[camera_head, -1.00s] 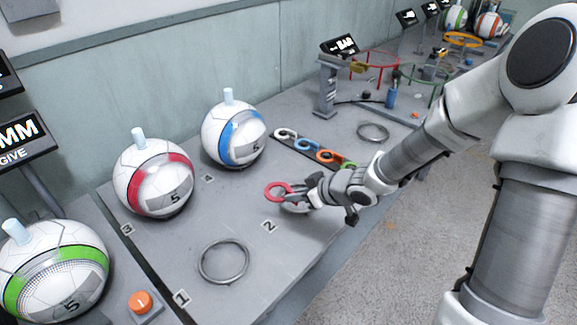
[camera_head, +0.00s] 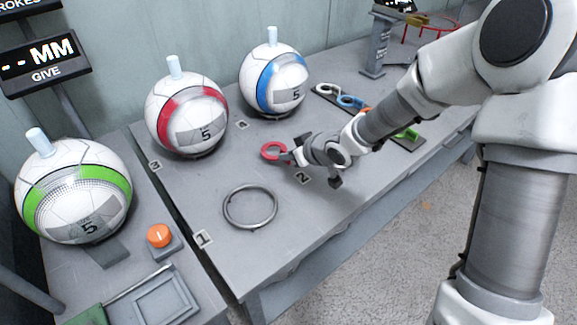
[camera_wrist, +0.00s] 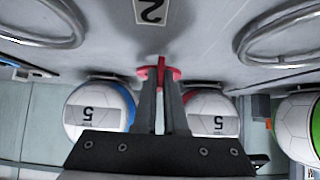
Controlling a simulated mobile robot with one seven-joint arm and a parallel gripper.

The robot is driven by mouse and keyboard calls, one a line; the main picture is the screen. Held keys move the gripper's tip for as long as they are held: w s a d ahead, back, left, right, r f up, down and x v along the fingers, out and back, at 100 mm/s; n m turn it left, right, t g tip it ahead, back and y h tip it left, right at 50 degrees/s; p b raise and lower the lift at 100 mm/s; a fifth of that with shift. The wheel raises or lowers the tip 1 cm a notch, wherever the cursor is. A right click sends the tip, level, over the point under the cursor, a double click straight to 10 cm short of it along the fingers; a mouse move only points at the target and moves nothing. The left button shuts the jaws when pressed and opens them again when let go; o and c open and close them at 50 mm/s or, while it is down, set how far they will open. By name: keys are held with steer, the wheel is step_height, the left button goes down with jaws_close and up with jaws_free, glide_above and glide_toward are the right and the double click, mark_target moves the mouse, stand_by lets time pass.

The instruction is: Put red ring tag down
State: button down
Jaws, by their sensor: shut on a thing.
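The red ring tag (camera_head: 272,151) is held at the tip of my gripper (camera_head: 290,156), above the grey table near the "2" label (camera_head: 303,177). In the wrist view the red ring tag (camera_wrist: 158,73) shows edge-on between the two fingertips of my gripper (camera_wrist: 160,82). My gripper is shut on it. Whether the ring touches the table cannot be told. The tag rack (camera_head: 405,139) behind my gripper carries white, blue, orange and green ring tags, partly hidden by my arm.
The red-banded ball (camera_head: 187,115) and blue-banded ball (camera_head: 273,80) stand behind the ring. A metal ring (camera_head: 250,206) lies to the front left. The green-banded ball (camera_head: 72,190) and orange button (camera_head: 159,236) are at left. Table around the "2" label is mostly clear.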

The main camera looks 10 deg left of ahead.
steer(key=shift+f+b, duration=0.5)
steer(key=shift+f, duration=0.8)
steer(key=shift+f, duration=0.15)
steer(key=c, duration=1)
jaws_free()
steer(key=shift+r, duration=0.2)
steer(key=p+v, duration=0.6)
steer(key=v, duration=0.6)
